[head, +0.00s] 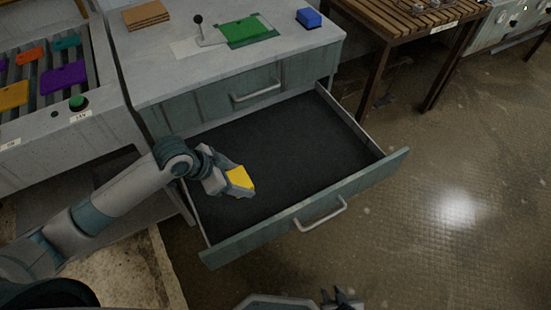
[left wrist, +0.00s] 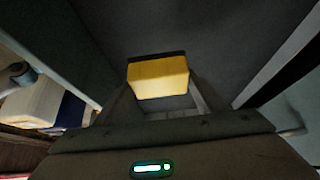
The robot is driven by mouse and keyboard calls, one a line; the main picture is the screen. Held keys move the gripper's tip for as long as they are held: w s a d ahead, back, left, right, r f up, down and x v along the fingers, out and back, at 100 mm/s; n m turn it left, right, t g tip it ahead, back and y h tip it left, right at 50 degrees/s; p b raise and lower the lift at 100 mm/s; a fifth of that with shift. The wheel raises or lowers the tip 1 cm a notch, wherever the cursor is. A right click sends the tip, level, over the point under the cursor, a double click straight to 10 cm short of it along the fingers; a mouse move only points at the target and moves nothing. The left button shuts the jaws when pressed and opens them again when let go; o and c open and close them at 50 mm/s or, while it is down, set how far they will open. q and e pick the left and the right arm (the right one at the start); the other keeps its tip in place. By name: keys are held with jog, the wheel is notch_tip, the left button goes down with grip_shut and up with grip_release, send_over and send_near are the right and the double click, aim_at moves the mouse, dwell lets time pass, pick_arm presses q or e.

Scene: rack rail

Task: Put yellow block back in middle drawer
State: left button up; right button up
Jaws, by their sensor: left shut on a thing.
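The yellow block (head: 239,178) is held between the fingers of my left gripper (head: 236,184), over the left part of the open drawer (head: 300,150). In the left wrist view the block (left wrist: 158,77) sits between the fingertips, with the dark drawer floor beyond it. I cannot tell whether the block touches that floor. The drawer is pulled far out below a closed drawer (head: 256,90), and its floor looks empty. Part of my right gripper (head: 343,298) shows at the bottom edge of the head view; its finger opening is unclear.
On the cabinet top (head: 165,80) are a green plate (head: 248,31), a small lever (head: 199,28), a blue block (head: 308,18) and a brown board (head: 145,14). A rack with coloured pieces (head: 64,77) stands left. A slatted table (head: 408,22) stands right. The right floor is clear.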

pick_arm(q)
send_over(243, 201)
jog(key=shift+f, duration=3.1)
jog(key=shift+f, duration=1.9)
jog(key=o, duration=1)
jog(key=shift+f, duration=0.1)
jog(key=v, duration=1.2)
